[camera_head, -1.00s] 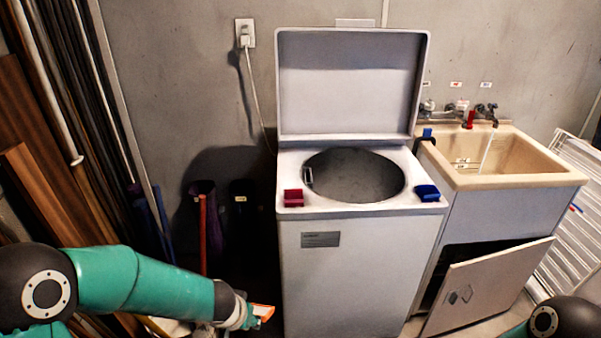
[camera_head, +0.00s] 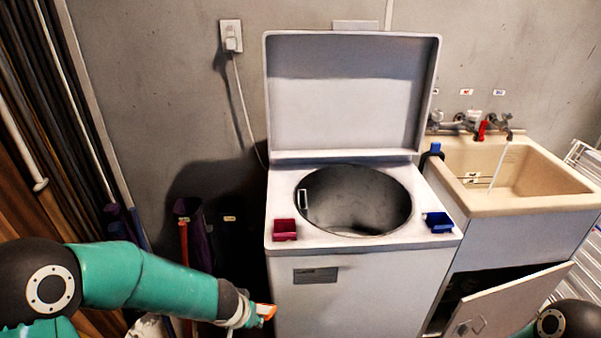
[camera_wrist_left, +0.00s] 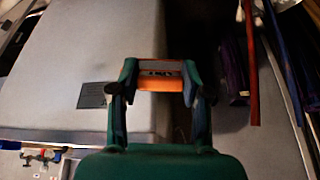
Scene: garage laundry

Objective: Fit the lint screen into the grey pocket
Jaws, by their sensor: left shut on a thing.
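The lint screen (camera_wrist_left: 160,85) has an orange edge with a grey part and dark marks above it. My left gripper (camera_wrist_left: 160,72) is shut on it, one finger on each side, in the left wrist view. In the head view the orange piece (camera_head: 265,311) shows at the end of my left arm, low in front of the washer's left front edge. A small light upright frame (camera_head: 303,200) sits at the left inside of the washer's opening; I cannot tell whether it is the grey pocket. My right gripper is out of view.
The top-loading washer (camera_head: 375,293) has its lid (camera_head: 350,95) raised. A red box (camera_head: 285,230) and a blue box (camera_head: 438,222) flank its opening. A sink (camera_head: 520,203) with an open cabinet door (camera_head: 510,303) stands right. Poles and boards crowd the left.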

